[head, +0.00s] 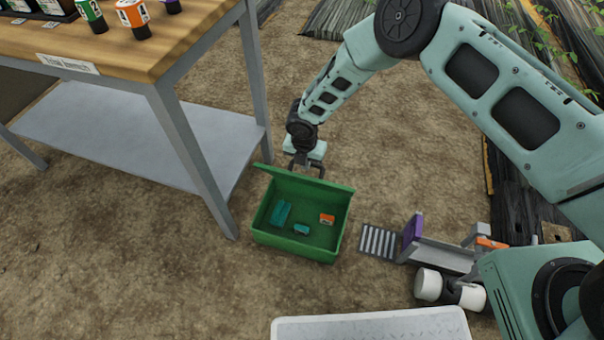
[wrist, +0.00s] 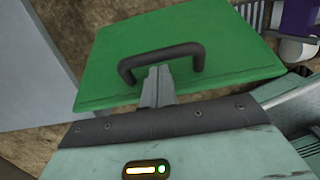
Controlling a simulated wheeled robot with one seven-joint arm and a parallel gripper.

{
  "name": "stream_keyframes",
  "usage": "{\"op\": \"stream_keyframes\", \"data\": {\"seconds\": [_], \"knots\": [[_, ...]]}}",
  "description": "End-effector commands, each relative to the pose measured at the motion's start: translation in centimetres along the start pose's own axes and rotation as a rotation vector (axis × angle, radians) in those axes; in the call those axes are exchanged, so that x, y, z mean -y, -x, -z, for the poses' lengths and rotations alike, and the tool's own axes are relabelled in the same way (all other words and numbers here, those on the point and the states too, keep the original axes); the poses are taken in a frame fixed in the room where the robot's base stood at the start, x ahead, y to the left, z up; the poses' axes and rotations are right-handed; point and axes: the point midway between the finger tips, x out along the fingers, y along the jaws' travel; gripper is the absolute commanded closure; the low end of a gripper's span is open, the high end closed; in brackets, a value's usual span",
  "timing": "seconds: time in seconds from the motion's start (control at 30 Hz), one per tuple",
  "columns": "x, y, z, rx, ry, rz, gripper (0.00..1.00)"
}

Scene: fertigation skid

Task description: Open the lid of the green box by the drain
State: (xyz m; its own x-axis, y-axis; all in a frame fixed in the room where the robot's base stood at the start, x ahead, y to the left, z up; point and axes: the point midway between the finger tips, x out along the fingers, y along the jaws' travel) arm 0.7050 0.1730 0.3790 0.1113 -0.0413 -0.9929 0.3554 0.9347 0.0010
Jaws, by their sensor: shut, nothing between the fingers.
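The green box (head: 290,245) sits on the ground beside the drain grate (head: 378,241). Its lid (head: 312,187) is raised along the far side, and the inside is open to view. The lid's outer face (wrist: 215,50) fills much of the wrist view, with a dark looped handle (wrist: 194,50) on it. My gripper (head: 306,170) is behind the raised lid. In the wrist view my gripper (wrist: 157,74) has its fingers together, with the tips at the handle loop and nothing held. Whether they touch the lid or handle is unclear.
Two teal items (head: 281,213) and an orange one (head: 327,219) lie inside the box. A workbench (head: 180,150) stands left, its leg close to the box. A low grey frame with a purple plate (head: 412,232) and a white cylinder (head: 428,285) is right.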

Motion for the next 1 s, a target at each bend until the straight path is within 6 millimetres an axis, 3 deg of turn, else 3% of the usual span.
{"op": "stream_keyframes", "data": {"seconds": [0.37, 0.7, 1.0], "knots": [[-0.1, -0.5, -6.1, -0.239, -0.009, -0.003, 1.00], [-0.2, -1.2, -11.9, -0.232, 0.001, 0.001, 1.00], [-0.2, -1.7, -14.6, -0.234, 0.003, 0.003, 1.00]]}}
